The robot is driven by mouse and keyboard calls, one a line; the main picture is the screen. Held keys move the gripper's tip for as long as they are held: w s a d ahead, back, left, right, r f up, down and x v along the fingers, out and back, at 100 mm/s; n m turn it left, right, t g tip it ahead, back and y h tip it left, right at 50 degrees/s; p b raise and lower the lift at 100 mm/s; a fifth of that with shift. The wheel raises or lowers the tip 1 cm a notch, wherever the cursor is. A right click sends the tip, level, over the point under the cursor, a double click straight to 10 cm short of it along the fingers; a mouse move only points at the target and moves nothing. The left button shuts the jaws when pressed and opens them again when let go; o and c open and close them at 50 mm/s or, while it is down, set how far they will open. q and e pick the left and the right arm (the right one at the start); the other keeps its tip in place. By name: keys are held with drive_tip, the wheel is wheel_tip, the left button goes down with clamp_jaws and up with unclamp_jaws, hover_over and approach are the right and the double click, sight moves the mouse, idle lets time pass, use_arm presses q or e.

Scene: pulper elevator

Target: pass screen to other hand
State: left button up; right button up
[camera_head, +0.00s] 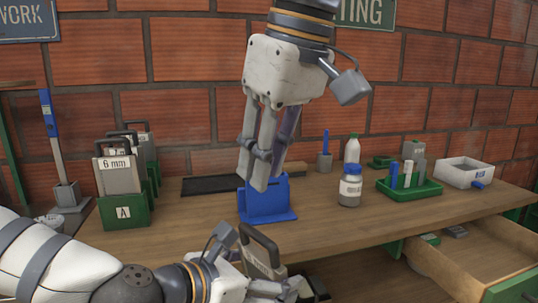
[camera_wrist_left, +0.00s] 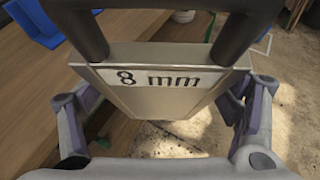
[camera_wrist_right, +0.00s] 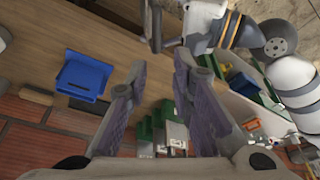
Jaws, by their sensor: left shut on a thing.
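My left gripper (camera_head: 272,287) is low at the table's front edge and shut on a screen (camera_head: 262,246) with a dark handle. In the left wrist view the screen (camera_wrist_left: 150,100) reads "8 mm" and sits between the fingers, its two handle bars toward the camera. My right gripper (camera_head: 262,170) hangs from above, pointing down, over or in front of the blue stand (camera_head: 266,200). In the right wrist view its fingers (camera_wrist_right: 160,72) are apart with nothing between them; the screen's handle shows beyond them, clear of them. The screen's lower part is hidden in the head view.
A green box (camera_head: 124,212) marked A holds a "6 mm" screen (camera_head: 118,176) at left. A blue-capped jar (camera_head: 350,187), a green tray (camera_head: 410,188) of bottles and a white bin (camera_head: 463,172) stand at right. An open drawer (camera_head: 470,265) juts out at front right.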

sight(250, 230)
drive_tip(key=x, duration=1.1)
drive_tip(key=shift+w+f, duration=0.1)
drive_tip(key=shift+f, duration=0.15)
use_arm(q)
drive_tip(key=shift+w, duration=0.1)
use_arm(e)
clamp_jaws()
use_arm(q)
drive_tip(key=o, duration=1.8)
